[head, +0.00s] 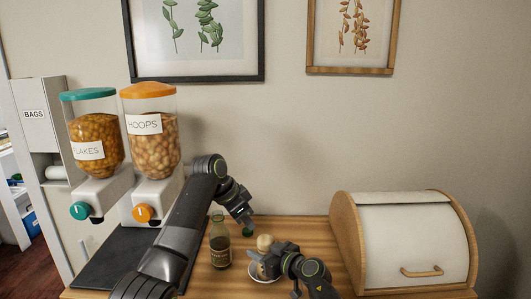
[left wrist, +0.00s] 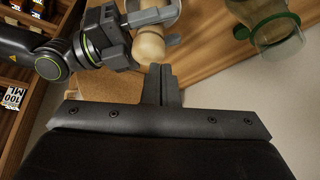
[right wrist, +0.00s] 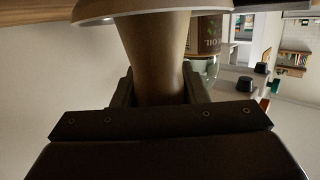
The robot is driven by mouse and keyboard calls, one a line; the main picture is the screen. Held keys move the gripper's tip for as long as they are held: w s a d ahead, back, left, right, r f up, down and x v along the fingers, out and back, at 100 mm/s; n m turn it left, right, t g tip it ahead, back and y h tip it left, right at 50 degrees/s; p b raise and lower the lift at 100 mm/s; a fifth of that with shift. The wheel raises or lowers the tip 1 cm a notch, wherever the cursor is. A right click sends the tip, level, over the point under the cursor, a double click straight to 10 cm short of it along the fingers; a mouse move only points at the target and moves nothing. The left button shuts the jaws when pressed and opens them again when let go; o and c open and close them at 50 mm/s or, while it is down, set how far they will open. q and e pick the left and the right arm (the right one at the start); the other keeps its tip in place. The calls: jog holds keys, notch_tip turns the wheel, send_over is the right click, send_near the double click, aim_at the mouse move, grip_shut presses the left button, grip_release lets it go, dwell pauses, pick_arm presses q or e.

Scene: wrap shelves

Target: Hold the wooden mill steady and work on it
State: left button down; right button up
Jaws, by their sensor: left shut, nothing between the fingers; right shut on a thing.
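The wooden mill (head: 265,242) stands at a white dish (head: 262,276) on the wooden counter, its pale rounded top showing. My right gripper (head: 262,262) is shut on the mill's body. In the right wrist view the brown waisted body (right wrist: 155,50) is between the fingers, with the dish rim (right wrist: 100,19) at its end. My left gripper (head: 248,222) is above and beside the mill's top, shut and empty. In the left wrist view its closed fingers (left wrist: 162,85) point toward the pale mill (left wrist: 149,46), apart from it. The right gripper hides part of the mill.
A dark oil bottle (head: 220,246) stands left of the mill. Two cereal dispensers (head: 152,130) stand at left on a dark mat, and a bread box (head: 412,240) at right. Counter is clear before the bread box.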

aim_at(262, 246)
pick_arm(q)
jog(key=shift+f, duration=2.15)
jog(key=shift+d, duration=0.55)
jog(key=shift+s+d, duration=0.1)
jog(key=shift+s, duration=0.15)
jog(key=shift+s+d, duration=0.15)
jog(key=shift+s, duration=0.3)
jog(key=shift+s+d, duration=0.15)
jog(key=shift+s, duration=0.05)
jog(key=shift+s+d, duration=0.15)
jog(key=shift+d, duration=0.05)
